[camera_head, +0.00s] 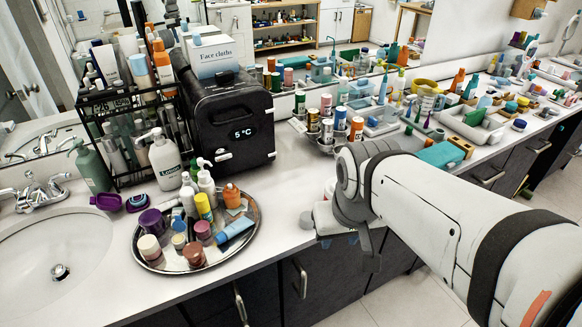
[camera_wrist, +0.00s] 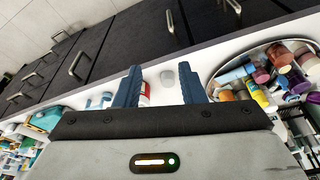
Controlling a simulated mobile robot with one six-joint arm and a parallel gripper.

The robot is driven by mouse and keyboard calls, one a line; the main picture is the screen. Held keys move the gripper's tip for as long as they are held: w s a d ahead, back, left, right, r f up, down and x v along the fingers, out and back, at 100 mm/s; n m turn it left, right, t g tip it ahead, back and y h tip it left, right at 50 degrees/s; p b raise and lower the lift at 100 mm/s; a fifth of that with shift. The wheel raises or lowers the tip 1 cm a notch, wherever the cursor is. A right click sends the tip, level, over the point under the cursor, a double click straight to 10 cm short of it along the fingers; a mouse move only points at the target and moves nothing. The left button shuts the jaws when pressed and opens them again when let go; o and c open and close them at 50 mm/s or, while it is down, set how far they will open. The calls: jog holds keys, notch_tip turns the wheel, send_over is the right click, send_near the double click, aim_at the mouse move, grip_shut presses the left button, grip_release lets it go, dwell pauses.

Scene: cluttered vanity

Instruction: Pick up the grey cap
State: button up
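A small rounded grey piece, which looks like the grey cap (camera_wrist: 168,79), lies on the white counter near its front edge in the wrist view. It shows between the two dark blue fingers of my gripper (camera_wrist: 160,74), with no visible contact. The fingers are spread apart with nothing held. In the head view my gripper (camera_head: 340,240) is over the counter's front edge, right of the round tray.
A round metal tray (camera_head: 148,262) crowded with bottles and jars stands to the left. A red and white container (camera_wrist: 145,92) is close to the left finger in the wrist view. A black cooler (camera_head: 230,125) stands behind. Drawer handles (camera_wrist: 78,64) stick out below the counter.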

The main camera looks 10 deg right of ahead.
jog(key=shift+o, duration=1.4)
jog(key=shift+w+a, duration=0.1)
jog(key=shift+w, duration=0.35)
jog(key=shift+o, duration=1.4)
jog(key=w+f, duration=0.1)
jog(key=w, duration=0.5)
jog(key=shift+w+a+f+n+g, duration=0.25)
jog(key=shift+w+a+n+g, duration=0.05)
jog(key=shift+w+a+g, duration=0.1)
send_over(307, 216)
jog(key=s, duration=0.1)
jog(key=shift+n+g, duration=0.4)
notch_tip(307, 216, down, 9)
jog(key=shift+s+f+p, duration=0.1)
jog(key=shift+s+p, duration=0.05)
jog(key=shift+p, duration=0.3)
jog(key=shift+w+f+p, duration=0.2)
jog(key=shift+f, duration=1.05)
jog(key=shift+w+f+p, duration=0.15)
jog(key=shift+f+p, duration=0.05)
jog(key=shift+f, duration=1)
jog(key=shift+w+f+p, duration=0.2)
jog(key=shift+f, duration=1.05)
